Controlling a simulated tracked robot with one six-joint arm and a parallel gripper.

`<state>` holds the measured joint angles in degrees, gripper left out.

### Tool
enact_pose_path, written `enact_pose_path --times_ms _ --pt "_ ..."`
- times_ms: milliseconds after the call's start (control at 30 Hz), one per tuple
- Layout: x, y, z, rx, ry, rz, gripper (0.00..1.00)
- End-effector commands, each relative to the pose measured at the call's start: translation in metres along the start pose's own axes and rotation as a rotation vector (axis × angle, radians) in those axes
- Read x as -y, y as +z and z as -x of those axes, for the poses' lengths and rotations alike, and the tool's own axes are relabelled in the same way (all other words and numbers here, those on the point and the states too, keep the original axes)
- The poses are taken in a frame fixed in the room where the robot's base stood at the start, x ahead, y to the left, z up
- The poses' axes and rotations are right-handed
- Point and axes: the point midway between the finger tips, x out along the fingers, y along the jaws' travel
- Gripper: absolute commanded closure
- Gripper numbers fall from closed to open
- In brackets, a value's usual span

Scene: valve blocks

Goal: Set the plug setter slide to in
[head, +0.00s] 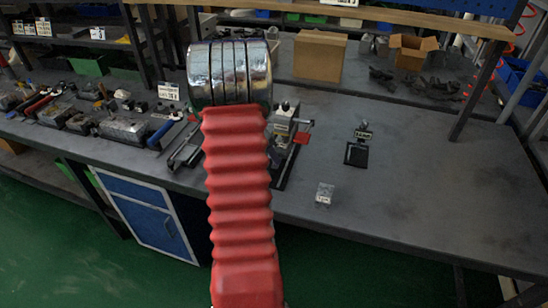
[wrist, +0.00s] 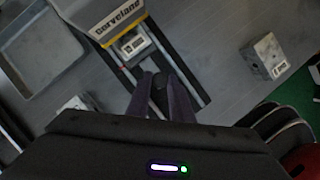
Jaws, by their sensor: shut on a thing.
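The plug setter appears to be the device (wrist: 112,22) with a yellow stripe, the lettering "Cerveland" and a small white label. Dark parallel rails run from it toward the lower right in the wrist view. My gripper (wrist: 162,88) is over these rails, its two dark purple fingers shut on a small dark knob (wrist: 160,79), which seems to be the slide's handle. The fingers and my wrist housing hide part of the rails. In the head view my red arm covers much of the device (head: 284,127), and my gripper is hidden behind it.
A small metal block (head: 324,194) stands on the grey bench, right of the device; it also shows in the wrist view (wrist: 264,57). A small black stand (head: 357,153) is farther right. Tools and valve parts (head: 122,128) crowd the left. The bench's right side is clear.

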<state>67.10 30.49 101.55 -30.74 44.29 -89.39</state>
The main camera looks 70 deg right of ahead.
Motion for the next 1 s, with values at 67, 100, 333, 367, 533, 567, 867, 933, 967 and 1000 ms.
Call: enact_pose_path --times_ms 67,100,333,367,533,567,867,933,967,1000 --pt "-0.005 0.003 0.001 0.006 0.016 0.001 1.0" --pt "-0.006 0.004 0.001 0.006 0.016 0.001 1.0" --pt "-0.005 0.003 0.001 0.006 0.014 0.002 0.66" --pt "-0.005 0.003 0.001 0.005 0.014 0.002 0.64" --pt "-0.004 0.002 0.001 0.004 0.011 0.003 0.62" --pt "-0.004 0.002 0.001 0.004 0.011 0.003 0.62" --pt "-0.004 0.002 0.015 0.005 0.013 0.002 0.62" --pt "-0.004 0.001 0.024 0.005 0.012 0.002 0.62" --pt "-0.004 0.001 0.028 0.004 0.013 0.003 0.62" --pt "-0.004 0.001 0.035 0.005 0.014 0.003 0.62"
